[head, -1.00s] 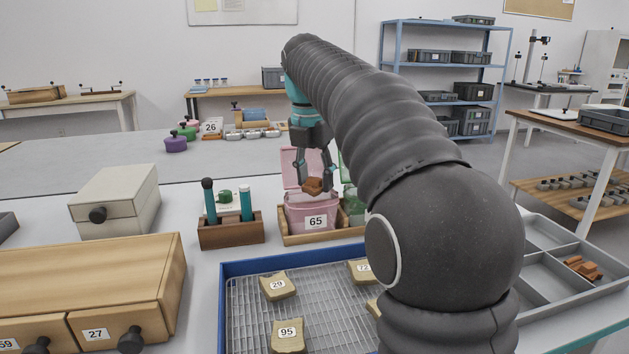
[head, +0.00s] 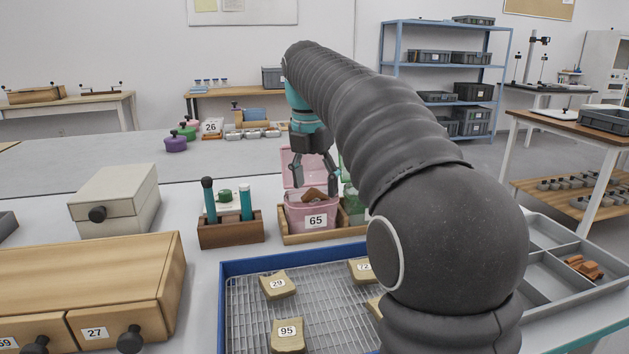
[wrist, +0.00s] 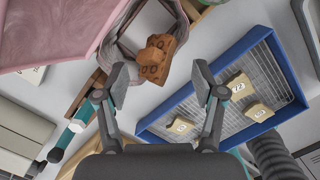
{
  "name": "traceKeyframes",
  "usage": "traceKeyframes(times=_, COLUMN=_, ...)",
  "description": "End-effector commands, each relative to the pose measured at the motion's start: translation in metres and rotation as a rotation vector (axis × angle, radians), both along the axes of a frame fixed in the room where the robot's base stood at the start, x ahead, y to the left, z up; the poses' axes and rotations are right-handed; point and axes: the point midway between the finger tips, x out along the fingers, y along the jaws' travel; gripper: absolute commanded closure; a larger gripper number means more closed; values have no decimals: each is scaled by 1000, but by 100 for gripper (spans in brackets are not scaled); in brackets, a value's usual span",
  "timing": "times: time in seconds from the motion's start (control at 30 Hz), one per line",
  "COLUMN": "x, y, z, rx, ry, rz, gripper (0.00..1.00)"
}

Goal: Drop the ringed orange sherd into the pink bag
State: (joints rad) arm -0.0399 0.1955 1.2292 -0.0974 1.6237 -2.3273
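The orange sherd (head: 313,194) shows at the mouth of the pink bag (head: 297,216), which bears the number 65 and has its lid raised behind. In the wrist view the sherd (wrist: 153,62) has dark ring marks and lies apart from both fingers, over the bag's opening. I cannot tell whether it is falling or resting on something. My gripper (head: 314,184) is above the bag with its fingers spread wide. In the wrist view the gripper (wrist: 161,77) is open and empty.
The bag stands in a wooden tray (head: 289,240) beside a green container (head: 350,203). A wooden holder (head: 230,233) with teal-handled tools is to the left. A blue-rimmed rack (head: 228,300) with numbered tan sherds lies in front. A grey divided tray (head: 548,290) is right.

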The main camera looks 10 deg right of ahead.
Motion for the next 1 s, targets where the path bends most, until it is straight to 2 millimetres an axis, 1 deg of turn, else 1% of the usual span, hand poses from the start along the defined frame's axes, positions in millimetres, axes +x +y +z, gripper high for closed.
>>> traceKeyframes(times=0.23, x=0, y=0, z=0, rx=0, ry=0, rz=0, gripper=29)
traceKeyframes(times=0.37, x=0, y=0, z=7, rx=0, ry=0, rz=0, gripper=29)
traceKeyframes(times=0.47, x=0, y=1, z=21, rx=0, ry=-3, rz=0, gripper=29)
traceKeyframes(times=0.7, x=-4, y=5, z=68, rx=0, ry=-3, rz=0, gripper=29)
traceKeyframes(times=0.8, x=-6, y=7, z=84, rx=0, ry=-3, rz=0, gripper=29)
traceKeyframes(times=1.0, x=-8, y=9, z=109, rx=0, ry=-1, rz=0, gripper=29)
